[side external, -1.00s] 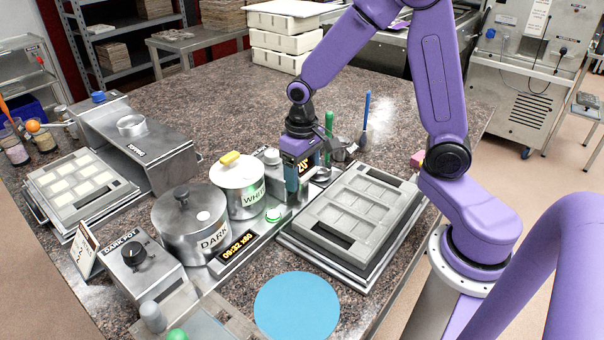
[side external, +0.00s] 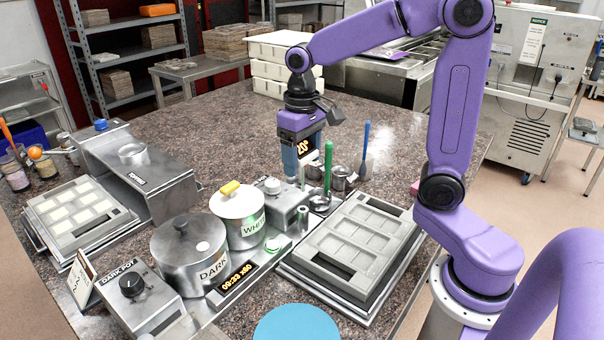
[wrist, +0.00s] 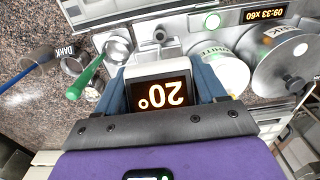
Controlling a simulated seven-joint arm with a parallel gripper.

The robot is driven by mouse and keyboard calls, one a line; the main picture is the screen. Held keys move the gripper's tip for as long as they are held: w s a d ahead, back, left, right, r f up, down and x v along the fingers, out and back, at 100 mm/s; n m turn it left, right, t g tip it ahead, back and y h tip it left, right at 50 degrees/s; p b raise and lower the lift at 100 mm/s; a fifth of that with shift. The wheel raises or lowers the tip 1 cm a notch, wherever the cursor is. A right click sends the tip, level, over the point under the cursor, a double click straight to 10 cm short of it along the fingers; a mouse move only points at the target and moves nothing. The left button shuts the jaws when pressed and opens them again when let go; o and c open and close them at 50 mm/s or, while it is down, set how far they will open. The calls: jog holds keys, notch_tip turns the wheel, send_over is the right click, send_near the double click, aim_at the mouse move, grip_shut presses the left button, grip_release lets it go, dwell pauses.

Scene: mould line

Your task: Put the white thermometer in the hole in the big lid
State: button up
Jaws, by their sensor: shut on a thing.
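My gripper (side external: 300,162) is shut on the white thermometer, whose square head with a lit "20°" display (wrist: 158,93) sits between the blue fingers in the wrist view. In the side view a pale probe (side external: 301,178) hangs below the fingers, above a small upright metal tube (side external: 303,214). The big lid (side external: 180,239) covers the steel pot marked DARK, left of my gripper. It has a dark knob and a pale round spot; I cannot tell whether that spot is the hole. The lid also shows in the wrist view (wrist: 270,76).
The WHITE pot (side external: 238,220), with a yellow-handled lid, stands between the big lid and my gripper. A green-handled tool (side external: 328,165) and a blue-handled one (side external: 366,140) stand close behind to the right. A grey mould tray (side external: 360,238) lies front right.

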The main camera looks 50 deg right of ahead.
notch_tip(320, 180, up, 9)
jog(key=shift+r, duration=0.1)
jog(key=w+a+n, duration=0.1)
jog(key=w+a, duration=0.1)
jog(key=a, duration=1)
jog(key=w+a+n, duration=0.1)
jog(key=w+a, duration=0.2)
jog(key=a, duration=0.9)
notch_tip(320, 180, down, 9)
jog(key=shift+s+r, duration=0.15)
jog(key=shift+s, duration=0.05)
jog(key=shift+f, duration=0.2)
dwell(0.5)
jog(key=shift+f, duration=3.4)
jog(key=o, duration=1.1)
jog(key=shift+f, duration=0.1)
jog(key=shift+o, duration=0.2)
